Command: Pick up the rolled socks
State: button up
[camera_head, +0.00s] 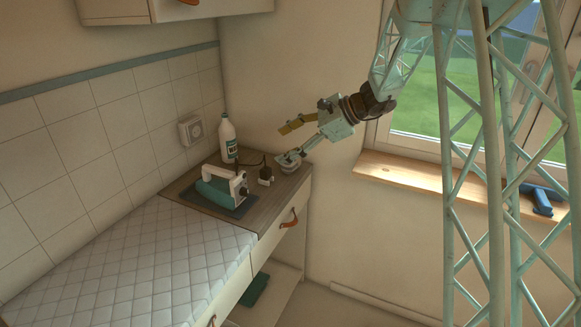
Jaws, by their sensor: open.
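A small grey rounded bundle (289,163), apparently the rolled socks, sits at the back right end of the wooden countertop. My gripper (292,138) is open, with its two fingers spread and pointing left and down. The lower finger is just above the bundle and partly overlaps it in the picture. I cannot tell whether they touch. The upper, yellowish finger is higher, with nothing between the two.
A teal and white iron (222,189) rests on a dark mat (215,204) on the countertop (183,186). A white bottle (228,138) and a small black block (265,175) stand nearby. A quilted white pad (135,262) covers the front left surface. A wooden windowsill (415,180) is at right.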

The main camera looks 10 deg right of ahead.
aim_at(296, 163)
jog(key=w+d+f+m+t, duration=0.1)
jog(key=w+d+f+m, duration=0.1)
jog(key=w+f, duration=0.3)
jog(key=w+d+f+m+t, duration=0.1)
jog(key=w+d+f+m, duration=0.2)
jog(key=f, duration=0.4)
jog(key=w+d+f+m+t+b, duration=0.1)
jog(key=w+d+f+m+t, duration=0.1)
jog(key=w+d+f, duration=0.3)
jog(key=shift+w+f, duration=0.25)
jog(key=shift+w, duration=0.4)
jog(key=shift+w+f, duration=0.25)
jog(key=shift+w, duration=0.35)
jog(key=shift+a, duration=0.1)
jog(key=shift+b+x, duration=0.35)
jog(key=shift+x, duration=0.75)
jog(key=shift+a, duration=0.1)
jog(key=shift+b+x, duration=0.6)
jog(key=shift+x, duration=1.95)
jog(key=shift+w+r, duration=0.1)
jog(key=shift+c, duration=0.6)
jog(key=c, duration=0.8)
